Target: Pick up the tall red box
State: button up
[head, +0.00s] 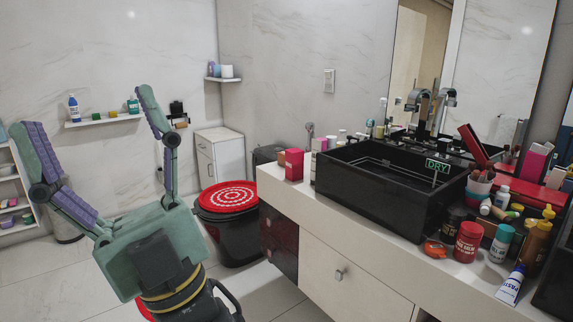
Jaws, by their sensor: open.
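My gripper (81,109) is at the left of the head view, its green, purple-padded fingers spread wide and empty. It is well apart from the counter items in the picture. A tall, narrow red box (473,145) leans at a tilt above a cup at the right of the black sink; its lower end is hidden. A shorter pinkish-red box (294,164) stands upright at the counter's left end. I cannot tell for certain which one is the tall red box.
The black vessel sink (375,205) fills the counter's middle. Bottles, a red jar (468,242) and a paste tube (510,285) crowd its right. A black bin with a red lid (228,196) stands on the floor behind my gripper.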

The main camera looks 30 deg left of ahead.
aim_at(295, 158)
jog(key=i+j, duration=0.4)
jog(key=j, duration=0.15)
jog(key=i+j, duration=0.4)
jog(key=j, duration=0.15)
jog(key=i+j, duration=0.4)
jog(key=j, duration=0.15)
jog(key=i+j, duration=0.4)
jog(key=j+u, duration=0.05)
jog(key=j, duration=0.1)
